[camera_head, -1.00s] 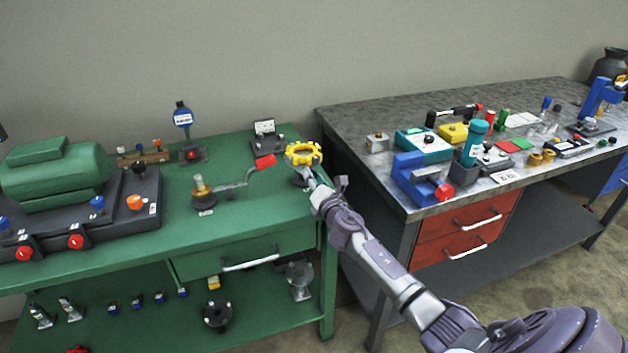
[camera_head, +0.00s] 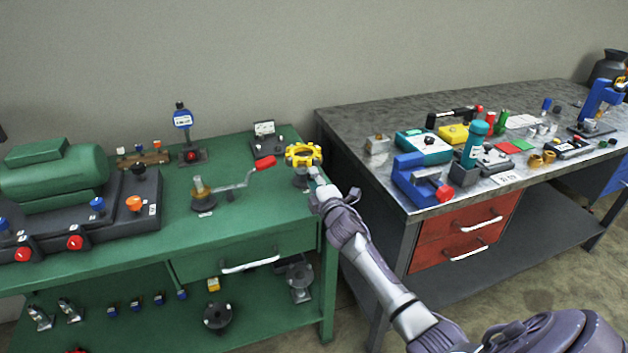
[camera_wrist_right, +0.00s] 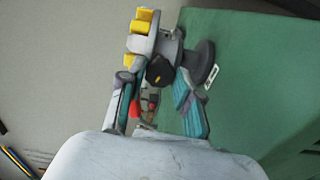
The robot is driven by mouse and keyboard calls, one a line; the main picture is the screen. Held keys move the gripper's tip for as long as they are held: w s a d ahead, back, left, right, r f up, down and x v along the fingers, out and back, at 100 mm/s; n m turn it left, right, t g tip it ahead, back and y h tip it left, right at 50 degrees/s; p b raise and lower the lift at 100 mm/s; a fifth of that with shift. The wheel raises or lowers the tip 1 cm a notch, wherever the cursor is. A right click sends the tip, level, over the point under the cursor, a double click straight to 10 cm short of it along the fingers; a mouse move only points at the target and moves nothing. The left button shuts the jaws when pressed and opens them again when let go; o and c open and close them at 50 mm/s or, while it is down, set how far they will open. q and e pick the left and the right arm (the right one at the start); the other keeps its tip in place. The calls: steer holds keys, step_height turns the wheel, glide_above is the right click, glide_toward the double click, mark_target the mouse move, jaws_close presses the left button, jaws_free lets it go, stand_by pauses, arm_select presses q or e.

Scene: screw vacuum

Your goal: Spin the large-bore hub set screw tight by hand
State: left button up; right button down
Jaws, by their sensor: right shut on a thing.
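The large-bore hub (camera_head: 304,155), a ring with yellow lobes on a grey stand, is at the right end of the green bench. In the wrist view the hub (camera_wrist_right: 141,45) is at the top, grey with yellow blocks. A dark knob, the set screw (camera_wrist_right: 160,71), sticks out of its side. My right gripper (camera_wrist_right: 157,83) is shut on this knob, one finger on each side. In the head view my right gripper (camera_head: 316,184) is at the near side of the hub; the screw is hidden there. My left gripper is in neither view.
The green bench (camera_head: 240,212) also carries a crank with a red handle (camera_head: 264,162) left of the hub, a dial gauge (camera_head: 183,120) and a green motor (camera_head: 55,175). A grey workbench (camera_head: 360,100) with tools stands to the right, a narrow gap between.

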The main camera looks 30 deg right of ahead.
steer(key=shift+f+m, duration=0.1)
steer(key=shift+m, duration=1)
steer(key=c, duration=0.8)
jaws_free()
steer(key=v, duration=1.2)
